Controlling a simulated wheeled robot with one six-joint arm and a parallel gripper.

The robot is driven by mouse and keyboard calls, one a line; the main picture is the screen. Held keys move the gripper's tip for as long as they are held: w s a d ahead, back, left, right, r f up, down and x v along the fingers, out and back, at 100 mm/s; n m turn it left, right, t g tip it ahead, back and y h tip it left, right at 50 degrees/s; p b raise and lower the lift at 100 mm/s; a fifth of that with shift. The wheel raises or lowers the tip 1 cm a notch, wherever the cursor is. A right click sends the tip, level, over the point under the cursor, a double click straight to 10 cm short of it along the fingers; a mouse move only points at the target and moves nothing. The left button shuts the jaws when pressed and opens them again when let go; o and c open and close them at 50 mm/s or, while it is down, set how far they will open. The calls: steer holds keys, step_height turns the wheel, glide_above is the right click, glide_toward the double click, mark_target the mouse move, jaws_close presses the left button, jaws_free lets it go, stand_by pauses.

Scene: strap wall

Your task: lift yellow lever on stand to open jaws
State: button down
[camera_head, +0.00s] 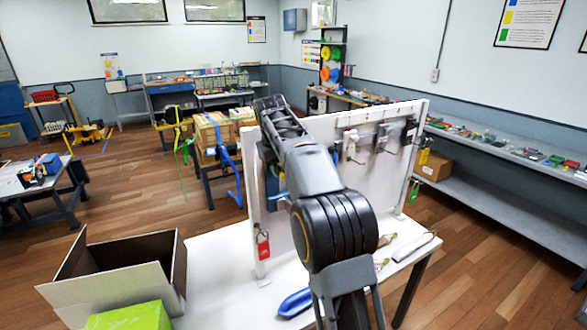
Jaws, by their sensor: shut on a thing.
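My black and grey arm rises from the bottom middle and reaches over the white upright panel (385,215) on the white table. The far end of the arm is at the panel's top left. My gripper's fingers are hidden behind my own arm, so what they touch does not show. I cannot make out a yellow lever on a stand or its jaws for certain. A small yellow piece (423,156) shows at the panel's right edge. Several small fittings, among them a white one (351,145), are on the panel's upper right.
An open cardboard box (75,262) and a green box (130,317) stand at the table's left. A red padlock (263,245) hangs on the panel's left edge. A blue object (295,303) lies in front. Strapped cartons (212,131) stand behind on another table.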

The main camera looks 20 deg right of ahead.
steer(key=shift+r, duration=0.1)
stand_by(0.4)
steer(key=c, duration=1)
jaws_free()
steer(key=v, duration=0.7)
steer(key=shift+r, duration=0.2)
steer(key=shift+s+a, duration=0.1)
